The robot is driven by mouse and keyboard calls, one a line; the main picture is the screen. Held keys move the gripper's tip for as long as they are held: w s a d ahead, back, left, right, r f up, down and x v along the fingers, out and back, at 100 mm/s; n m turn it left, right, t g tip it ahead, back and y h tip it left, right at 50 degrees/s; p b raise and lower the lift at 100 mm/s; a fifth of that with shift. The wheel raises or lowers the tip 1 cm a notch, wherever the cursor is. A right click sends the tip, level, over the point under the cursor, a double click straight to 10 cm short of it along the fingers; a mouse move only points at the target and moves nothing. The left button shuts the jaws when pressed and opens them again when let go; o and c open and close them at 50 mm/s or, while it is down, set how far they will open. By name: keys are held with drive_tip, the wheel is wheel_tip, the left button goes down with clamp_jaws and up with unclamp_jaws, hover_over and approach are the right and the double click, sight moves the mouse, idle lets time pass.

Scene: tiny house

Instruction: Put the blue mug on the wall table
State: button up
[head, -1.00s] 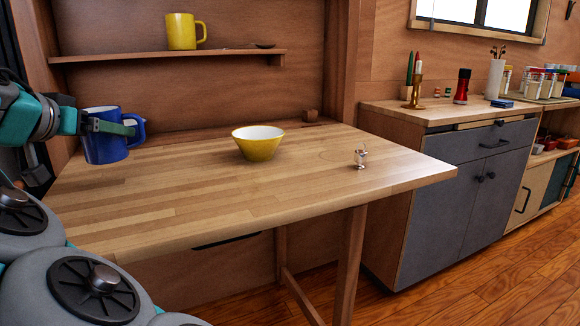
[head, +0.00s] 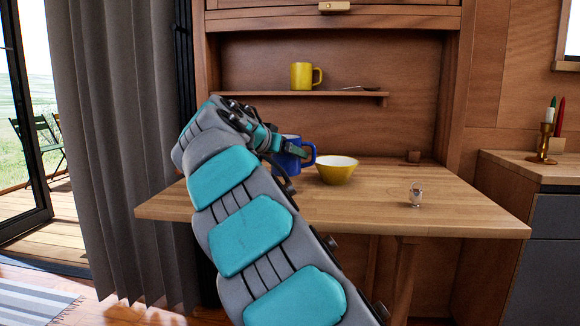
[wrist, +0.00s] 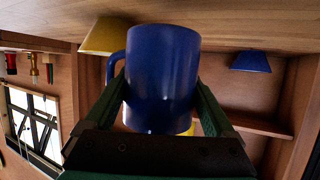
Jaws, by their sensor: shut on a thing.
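The blue mug (head: 291,160) is upright over the back left part of the wall table (head: 350,212) in the head view. My gripper (head: 288,146) is shut on it. In the wrist view, which is upside down, the mug (wrist: 163,75) sits between my two fingers (wrist: 162,88), its handle on the left. I cannot tell whether its base touches the tabletop. My arm hides part of the table's left side.
A yellow bowl (head: 337,171) stands just right of the mug, and a small glass (head: 415,194) nearer the right front. A blue bowl (wrist: 250,62) shows in the wrist view. A shelf (head: 345,94) above holds a yellow mug (head: 302,76). The front middle tabletop is clear.

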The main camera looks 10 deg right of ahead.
sight(289, 165)
drive_tip(key=shift+w+d+f, duration=0.15)
drive_tip(key=shift+w+d, duration=0.3)
drive_tip(key=shift+f+b, duration=0.35)
drive_tip(key=shift+f, duration=1.3)
drive_tip(key=shift+f, duration=0.15)
drive_tip(key=o, duration=1.4)
drive_tip(key=shift+s+a+r, duration=0.1)
drive_tip(key=shift+r, duration=0.1)
drive_tip(key=v, duration=1.1)
drive_tip(key=shift+s+a+r, duration=0.2)
drive_tip(key=shift+s, duration=0.15)
